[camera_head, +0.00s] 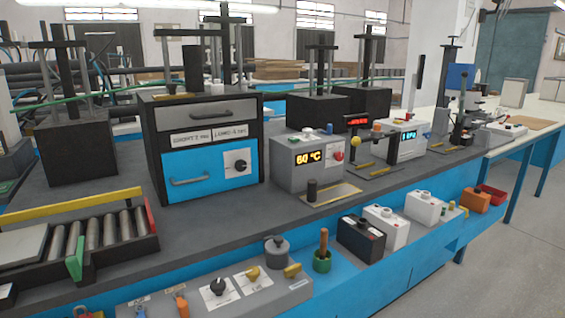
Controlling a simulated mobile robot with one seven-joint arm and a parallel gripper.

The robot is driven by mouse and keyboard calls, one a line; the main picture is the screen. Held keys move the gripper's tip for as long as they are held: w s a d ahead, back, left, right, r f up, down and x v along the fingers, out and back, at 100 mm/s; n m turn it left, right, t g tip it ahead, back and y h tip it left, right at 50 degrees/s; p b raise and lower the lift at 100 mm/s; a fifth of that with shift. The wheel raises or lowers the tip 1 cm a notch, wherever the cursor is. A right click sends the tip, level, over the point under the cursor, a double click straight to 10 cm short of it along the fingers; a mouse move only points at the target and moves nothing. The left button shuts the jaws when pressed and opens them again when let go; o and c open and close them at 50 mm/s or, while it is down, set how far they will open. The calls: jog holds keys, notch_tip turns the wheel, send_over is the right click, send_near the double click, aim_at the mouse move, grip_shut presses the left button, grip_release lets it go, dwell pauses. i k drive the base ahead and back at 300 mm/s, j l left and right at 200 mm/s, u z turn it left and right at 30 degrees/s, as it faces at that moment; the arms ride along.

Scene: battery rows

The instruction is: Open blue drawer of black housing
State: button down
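The black housing (153,160) stands on the dark bench top, left of the middle. Its front has a grey drawer (205,117) above and a blue drawer (205,186) below. The blue drawer looks shut, its front about flush with the housing. It has a bar handle (190,181) at its left and a white plate with a black knob (241,165) at its right. Two white labels (190,137) sit above it, between the drawers. My gripper is not in view.
A grey box reading 60 °C (290,178) stands close to the housing's right. A roller tray (110,254) with a yellow bar (60,210) lies at front left. The bench in front of the blue drawer looks clear. A control panel (190,300) lies along the front edge.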

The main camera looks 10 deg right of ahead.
aim_at(192, 173)
jog(key=i+l, duration=0.2)
jog(key=l, duration=0.2)
jog(key=i+l+u, duration=0.1)
jog(key=i+l, duration=0.35)
jog(key=l, duration=0.3)
